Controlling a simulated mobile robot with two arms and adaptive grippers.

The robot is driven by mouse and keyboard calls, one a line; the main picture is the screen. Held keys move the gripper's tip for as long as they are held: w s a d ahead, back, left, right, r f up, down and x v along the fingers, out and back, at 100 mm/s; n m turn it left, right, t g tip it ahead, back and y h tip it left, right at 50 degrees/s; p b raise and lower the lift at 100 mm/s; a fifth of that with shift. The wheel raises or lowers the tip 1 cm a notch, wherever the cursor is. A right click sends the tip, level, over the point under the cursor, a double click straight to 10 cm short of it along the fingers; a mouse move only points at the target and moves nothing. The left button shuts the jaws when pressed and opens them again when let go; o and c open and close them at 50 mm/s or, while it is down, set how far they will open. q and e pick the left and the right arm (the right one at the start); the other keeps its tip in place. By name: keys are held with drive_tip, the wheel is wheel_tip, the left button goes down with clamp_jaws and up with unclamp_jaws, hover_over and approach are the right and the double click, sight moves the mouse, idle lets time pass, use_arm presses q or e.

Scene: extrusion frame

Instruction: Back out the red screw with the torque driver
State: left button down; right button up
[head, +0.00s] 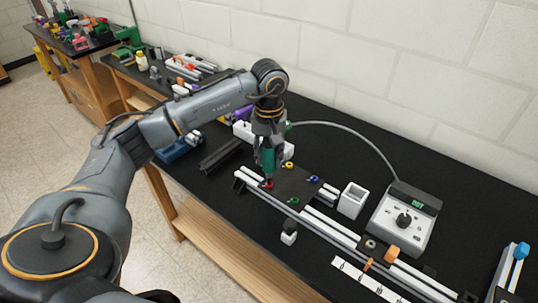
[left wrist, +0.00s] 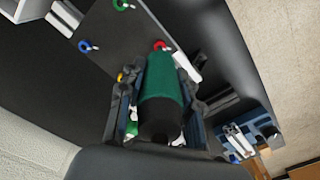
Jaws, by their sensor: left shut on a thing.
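My left gripper (head: 268,146) is shut on the green torque driver (head: 267,160) and holds it upright, tip down. It also shows in the left wrist view, with its fingers on both sides of the green driver body (left wrist: 162,82). The red screw (head: 267,184) is at the near left corner of a dark plate (head: 292,184); its red ring also shows in the left wrist view (left wrist: 161,45). The driver's tip is at or just above the red screw; I cannot tell whether they touch. My right gripper is not in view.
Yellow (head: 289,165), blue (head: 314,178) and green (head: 294,201) screws mark the plate's other corners. A cable runs to a grey controller (head: 404,220). A white open box (head: 352,200) stands right of the plate. Light rails (head: 330,230) run along the front; a small black-and-white block (head: 289,233) stands before them.

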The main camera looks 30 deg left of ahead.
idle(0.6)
use_arm(q)
drive_tip(key=shift+f+b, duration=0.6)
drive_tip(key=shift+b, duration=0.25)
idle(0.6)
drive_tip(key=shift+s+d+f+b, duration=0.1)
drive_tip(key=shift+s+f+b, duration=0.15)
drive_tip(key=shift+b, duration=0.05)
idle(0.5)
drive_tip(key=shift+b, duration=0.3)
idle(0.5)
drive_tip(key=shift+r, duration=0.15)
drive_tip(key=shift+w+r+p, duration=0.3)
drive_tip(key=shift+r+p, duration=0.25)
drive_tip(key=shift+r, duration=0.35)
drive_tip(key=shift+s+r, duration=0.1)
drive_tip(key=shift+r, duration=0.6)
drive_tip(key=shift+r+p, duration=1)
drive_tip(key=shift+r, duration=0.5)
